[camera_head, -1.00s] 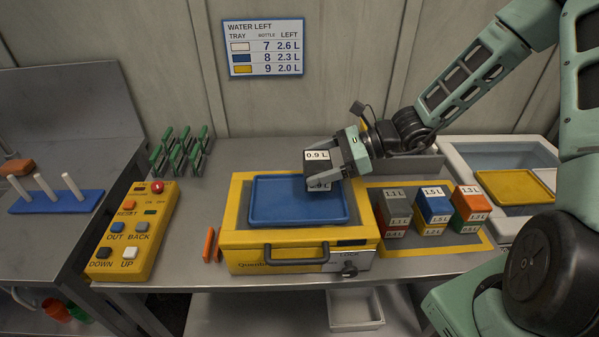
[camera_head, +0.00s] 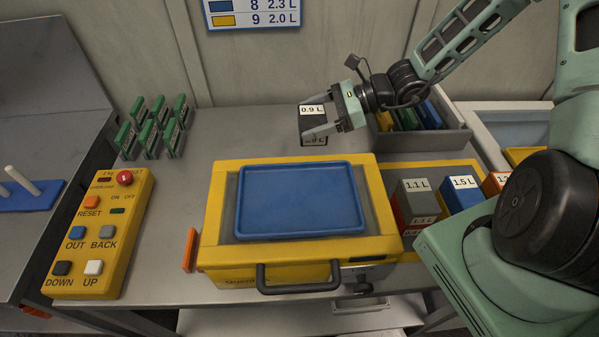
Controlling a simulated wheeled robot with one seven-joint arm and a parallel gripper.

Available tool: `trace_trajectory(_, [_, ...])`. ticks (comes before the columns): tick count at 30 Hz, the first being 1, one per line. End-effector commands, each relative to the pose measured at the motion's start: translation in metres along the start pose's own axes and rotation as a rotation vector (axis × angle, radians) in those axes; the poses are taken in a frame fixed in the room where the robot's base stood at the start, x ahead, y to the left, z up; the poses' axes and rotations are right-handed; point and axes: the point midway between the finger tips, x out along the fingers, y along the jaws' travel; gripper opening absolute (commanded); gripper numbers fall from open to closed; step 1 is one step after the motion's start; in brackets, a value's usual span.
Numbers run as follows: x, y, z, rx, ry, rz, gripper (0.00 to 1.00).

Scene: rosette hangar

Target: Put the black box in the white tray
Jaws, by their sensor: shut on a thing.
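My gripper (camera_head: 318,128) is shut on the black box (camera_head: 312,125), which has white labels reading 0.9 L. In the picture the box lies beyond the back edge of the yellow machine, over the grey bench; its height above the bench is hard to tell. A blue tray (camera_head: 300,199) lies on top of the machine and is empty. A pale tray (camera_head: 361,304) shows only in part below the bench, under the machine's front; I cannot tell whether it is the white tray.
The yellow machine (camera_head: 220,225) has a front handle. A yellow button panel (camera_head: 115,220) stands left, with green clips (camera_head: 155,128) behind it. Labelled boxes (camera_head: 416,200) stand right of the machine. A grey bin (camera_head: 445,143) with coloured items is behind them.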

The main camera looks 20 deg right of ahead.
Motion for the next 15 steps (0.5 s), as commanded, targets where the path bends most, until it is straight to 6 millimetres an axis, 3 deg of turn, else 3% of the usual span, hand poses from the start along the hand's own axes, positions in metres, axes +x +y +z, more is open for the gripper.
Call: trace_trajectory(15, [0.026,0.000,-0.060,0.001,-0.001,0.001,0.55])
